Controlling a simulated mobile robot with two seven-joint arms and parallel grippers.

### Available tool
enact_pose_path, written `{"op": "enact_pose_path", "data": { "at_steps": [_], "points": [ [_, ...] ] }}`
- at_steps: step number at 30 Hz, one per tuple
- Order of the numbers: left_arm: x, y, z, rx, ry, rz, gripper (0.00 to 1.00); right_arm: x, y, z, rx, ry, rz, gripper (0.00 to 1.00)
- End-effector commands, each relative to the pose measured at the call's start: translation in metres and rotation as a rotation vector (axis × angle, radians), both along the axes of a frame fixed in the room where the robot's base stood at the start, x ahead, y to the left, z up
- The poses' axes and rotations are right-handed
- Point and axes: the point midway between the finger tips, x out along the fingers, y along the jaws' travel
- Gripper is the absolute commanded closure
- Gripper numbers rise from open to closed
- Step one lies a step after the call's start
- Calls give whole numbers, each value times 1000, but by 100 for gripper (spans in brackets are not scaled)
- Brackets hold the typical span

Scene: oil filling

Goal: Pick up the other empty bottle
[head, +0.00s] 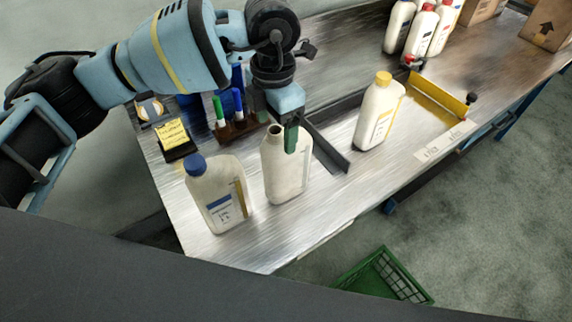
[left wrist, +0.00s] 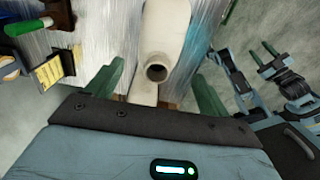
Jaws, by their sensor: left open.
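A white bottle (head: 287,177) with no cap stands upright on the metal table between a blue-capped bottle (head: 217,192) and a yellow-capped bottle (head: 379,112). My left gripper (head: 291,135) has green fingers and is right at the uncapped bottle's neck in the head view. In the left wrist view the left gripper (left wrist: 157,88) is open, with one finger on each side of the bottle's dark round mouth (left wrist: 157,72). The fingers look apart from the bottle.
A marker rack (head: 238,130) and a yellow note pad (head: 173,137) are at the table's left side. A dark angled bar (head: 328,150) lies beside the bottle. Several capped bottles (head: 420,30) and cardboard boxes (head: 546,30) stand at the back. A green crate (head: 385,278) is on the floor.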

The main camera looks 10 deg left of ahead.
Motion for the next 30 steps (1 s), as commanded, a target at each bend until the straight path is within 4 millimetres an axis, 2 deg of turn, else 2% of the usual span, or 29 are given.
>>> {"op": "enact_pose_path", "data": {
  "at_steps": [7, 15, 27, 29, 30],
  "points": [
    [5, -1, -33, 0, 0, 0, 20, 4, 0, 4, -1, -10, 1, 58],
    [5, -1, -37, -1, -1, 1, 20, 4, 0, 4, 1, -11, 0, 58],
    [5, -1, -37, -1, -1, 1, 72, 4, 3, 4, 8, -10, -10, 58],
    [5, -1, -37, -1, -1, 1, 80, 4, 3, 4, 8, -10, -10, 58],
    [5, -1, -37, -1, -1, 1, 80, 4, 3, 4, 8, -10, -10, 58]
  ]
}}
